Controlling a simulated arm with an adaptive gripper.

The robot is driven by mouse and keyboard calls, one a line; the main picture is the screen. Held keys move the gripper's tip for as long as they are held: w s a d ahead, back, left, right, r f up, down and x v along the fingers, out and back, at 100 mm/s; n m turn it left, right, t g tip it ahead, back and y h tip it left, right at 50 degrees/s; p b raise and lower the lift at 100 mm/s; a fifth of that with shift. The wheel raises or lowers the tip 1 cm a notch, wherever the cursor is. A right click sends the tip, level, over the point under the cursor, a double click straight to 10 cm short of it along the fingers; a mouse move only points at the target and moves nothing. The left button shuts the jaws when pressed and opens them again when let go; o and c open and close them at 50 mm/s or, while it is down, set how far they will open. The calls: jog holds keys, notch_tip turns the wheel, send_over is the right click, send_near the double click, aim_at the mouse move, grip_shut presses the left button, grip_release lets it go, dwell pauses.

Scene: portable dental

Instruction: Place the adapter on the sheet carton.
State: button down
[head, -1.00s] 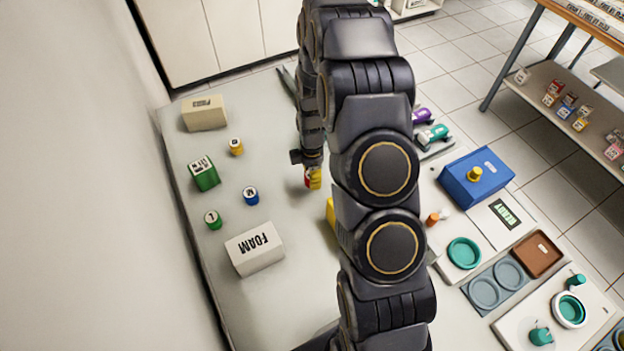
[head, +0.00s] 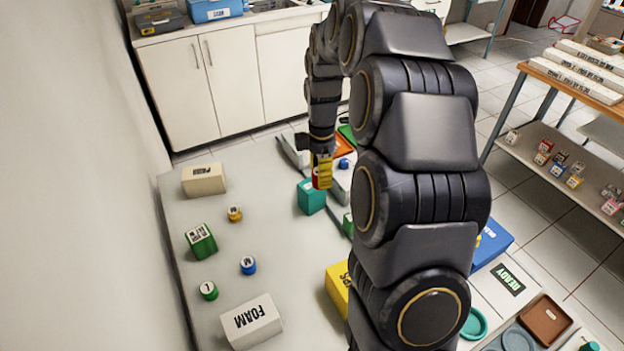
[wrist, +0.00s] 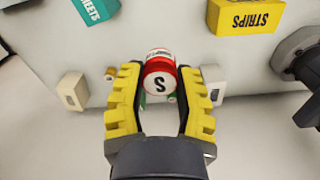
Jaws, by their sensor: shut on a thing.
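The adapter, a small red and white cylinder marked S (wrist: 160,78), is between the yellow fingers of my gripper (wrist: 160,72) in the wrist view. My gripper is shut on it. In the head view my gripper (head: 322,168) is raised above the table, and the red of the adapter (head: 315,180) shows at its fingers. The sheet carton is a teal box (head: 311,198) on the table, just below the gripper in the head picture. In the wrist view the carton (wrist: 97,10) is at the top left, partly cut off, with lettering ending in "EETS". The adapter appears apart from it.
A yellow STRIPS box (head: 338,288) is partly hidden by my arm. A white FOAM box (head: 251,320), a cream box (head: 204,179), a green box (head: 201,240) and small yellow, blue and green cylinders stand on the left. Table space between them is free.

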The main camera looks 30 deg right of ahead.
jog(key=w+d+f, duration=0.1)
jog(key=w+f, duration=0.2)
jog(key=w+d+f, duration=0.2)
jog(key=w+f, duration=0.1)
jog(key=w, duration=0.1)
jog(key=w+d+f, duration=0.1)
jog(key=w+f, duration=0.2)
jog(key=w, duration=0.1)
jog(key=shift+w+d, duration=0.15)
jog(key=shift+w+f, duration=0.15)
jog(key=shift+f, duration=1.6)
jog(key=shift+f, duration=0.15)
jog(key=c, duration=0.8)
grip_release()
jog(key=shift+o, duration=0.2)
